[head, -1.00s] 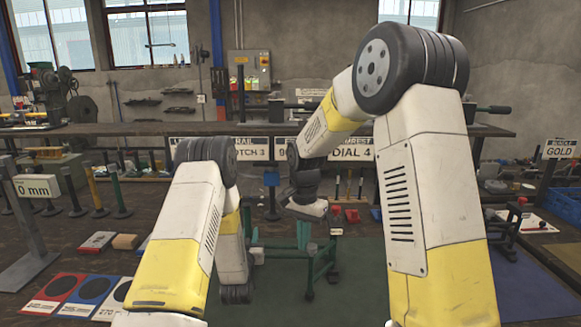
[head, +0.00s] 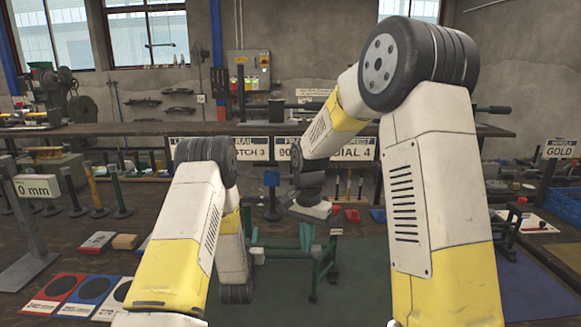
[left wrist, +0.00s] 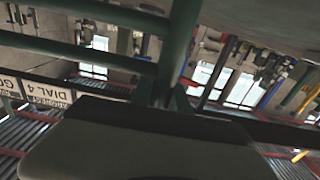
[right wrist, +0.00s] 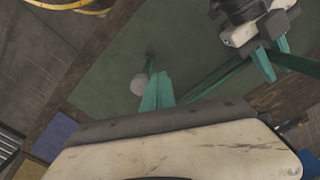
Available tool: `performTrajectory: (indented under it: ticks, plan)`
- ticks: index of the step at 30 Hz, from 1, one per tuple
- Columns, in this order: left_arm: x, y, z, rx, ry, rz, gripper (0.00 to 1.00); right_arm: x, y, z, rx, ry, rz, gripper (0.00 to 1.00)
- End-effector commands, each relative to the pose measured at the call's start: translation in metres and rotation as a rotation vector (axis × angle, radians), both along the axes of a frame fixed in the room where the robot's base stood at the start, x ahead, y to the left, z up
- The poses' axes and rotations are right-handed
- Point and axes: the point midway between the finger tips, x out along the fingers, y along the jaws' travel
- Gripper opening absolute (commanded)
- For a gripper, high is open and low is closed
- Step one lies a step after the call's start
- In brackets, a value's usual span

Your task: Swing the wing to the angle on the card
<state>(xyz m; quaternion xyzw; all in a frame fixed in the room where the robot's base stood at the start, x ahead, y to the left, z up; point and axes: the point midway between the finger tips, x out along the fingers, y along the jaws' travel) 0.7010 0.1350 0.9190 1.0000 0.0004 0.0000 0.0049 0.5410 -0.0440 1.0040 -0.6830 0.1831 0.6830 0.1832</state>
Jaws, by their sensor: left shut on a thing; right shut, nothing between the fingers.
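A green metal frame (head: 317,265) stands on the green mat in the middle of the head view; which bar is the wing I cannot tell. Sign cards hang behind it; one beginning "90" (head: 283,142) is partly covered by my right arm. My left gripper is mostly hidden behind its forearm in the head view. In the right wrist view my left gripper (right wrist: 264,62) is shut on a green bar (right wrist: 298,65); a green post (left wrist: 176,50) rises before it in the left wrist view. My right gripper (right wrist: 157,92) is shut and empty, beside a pale round knob (right wrist: 139,84).
Cards reading "NOTCH 3" (head: 250,149) and "DIAL 4" (head: 357,149) hang along the bench. A "0 mm" sign (head: 37,187) stands left. Colored round-marked cards (head: 95,288) lie front left. A blue crate (head: 567,207) and a "GOLD" sign (head: 560,149) are right.

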Motion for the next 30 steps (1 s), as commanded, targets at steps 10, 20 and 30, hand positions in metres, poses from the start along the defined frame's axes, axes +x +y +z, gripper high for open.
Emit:
performTrajectory:
  ticks: [10,20,30]
  plan:
    - [0.001,0.0,0.001,-0.002,-0.003,0.0,0.0,-0.002,-0.002,0.0,0.0,0.0,0.0,0.0]
    - [0.001,0.0,0.001,-0.002,-0.003,0.0,0.0,-0.009,-0.01,0.0,0.0,0.001,0.001,0.0]
    - [0.001,0.0,0.001,-0.002,-0.003,0.0,0.0,-0.009,-0.01,0.0,-0.001,0.001,0.001,0.0]
